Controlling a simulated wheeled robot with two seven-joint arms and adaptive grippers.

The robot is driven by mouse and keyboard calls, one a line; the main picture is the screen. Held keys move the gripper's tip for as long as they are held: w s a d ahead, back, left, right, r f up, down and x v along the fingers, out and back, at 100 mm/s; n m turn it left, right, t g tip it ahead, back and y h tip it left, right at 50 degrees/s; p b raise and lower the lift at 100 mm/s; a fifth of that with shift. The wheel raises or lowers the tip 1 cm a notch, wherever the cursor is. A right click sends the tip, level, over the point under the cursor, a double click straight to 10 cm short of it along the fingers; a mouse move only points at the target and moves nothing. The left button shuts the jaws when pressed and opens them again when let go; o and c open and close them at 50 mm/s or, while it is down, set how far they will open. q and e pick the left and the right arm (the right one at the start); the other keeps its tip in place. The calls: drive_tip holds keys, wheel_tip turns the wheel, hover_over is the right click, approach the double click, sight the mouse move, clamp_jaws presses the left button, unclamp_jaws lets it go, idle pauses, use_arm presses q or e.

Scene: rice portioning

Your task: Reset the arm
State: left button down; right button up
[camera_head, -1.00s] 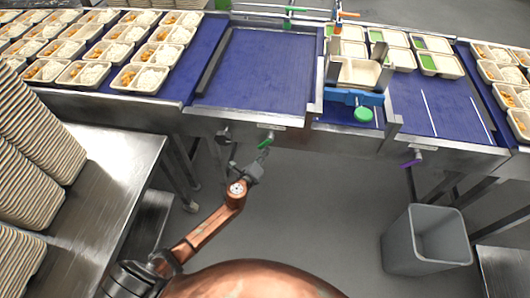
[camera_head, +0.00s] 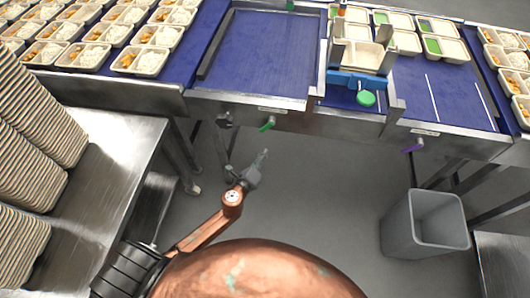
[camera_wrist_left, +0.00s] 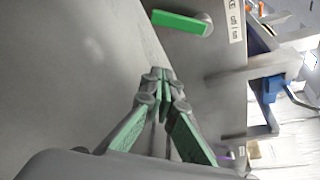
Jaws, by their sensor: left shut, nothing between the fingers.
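My left gripper (camera_head: 261,158) is shut and empty. It hangs over the open floor in front of the conveyor, below the green handle (camera_head: 268,124) and apart from it. In the left wrist view my left gripper (camera_wrist_left: 160,78) shows its fingertips together with nothing between them. The green handle (camera_wrist_left: 182,22) is above it there, on the metal front panel. My right gripper is not in view.
The blue conveyor (camera_head: 265,55) runs across the back, with filled meal trays (camera_head: 140,61) at left. A blue bracket with a green knob (camera_head: 366,98) stands at centre right. A grey bin (camera_head: 424,222) is on the floor. Stacked trays (camera_head: 30,125) stand on the left steel table (camera_head: 110,165).

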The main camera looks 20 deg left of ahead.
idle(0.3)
use_arm(q)
drive_tip(key=s+a+f+n+g+y+p, duration=0.1)
drive_tip(key=s+a+f+n+g, duration=0.25)
drive_tip(key=s+f, duration=0.55)
drive_tip(key=s+a+f+n+g, duration=0.2)
drive_tip(key=s+a+f+n, duration=0.25)
drive_tip(key=f, duration=0.85)
drive_tip(key=s+a+f+n+g+y+p, duration=0.1)
drive_tip(key=s+a+f+n+g, duration=0.25)
drive_tip(key=s+f, duration=0.55)
drive_tip(key=s+f+n+g, duration=0.2)
drive_tip(key=s+f+n, duration=0.2)
drive_tip(key=s, duration=0.8)
drive_tip(key=s+d+f+n+g+p, duration=0.1)
drive_tip(key=s+f+n, duration=0.3)
drive_tip(key=s, duration=0.9)
drive_tip(key=s+d+f+n+g+h, duration=0.1)
drive_tip(key=s+f+n+g, duration=0.2)
drive_tip(key=s+f, duration=0.6)
drive_tip(key=s+n, duration=0.1)
drive_tip(key=s, duration=0.3)
drive_tip(key=shift+d+n+p, duration=0.25)
drive_tip(key=shift+n+p, duration=0.1)
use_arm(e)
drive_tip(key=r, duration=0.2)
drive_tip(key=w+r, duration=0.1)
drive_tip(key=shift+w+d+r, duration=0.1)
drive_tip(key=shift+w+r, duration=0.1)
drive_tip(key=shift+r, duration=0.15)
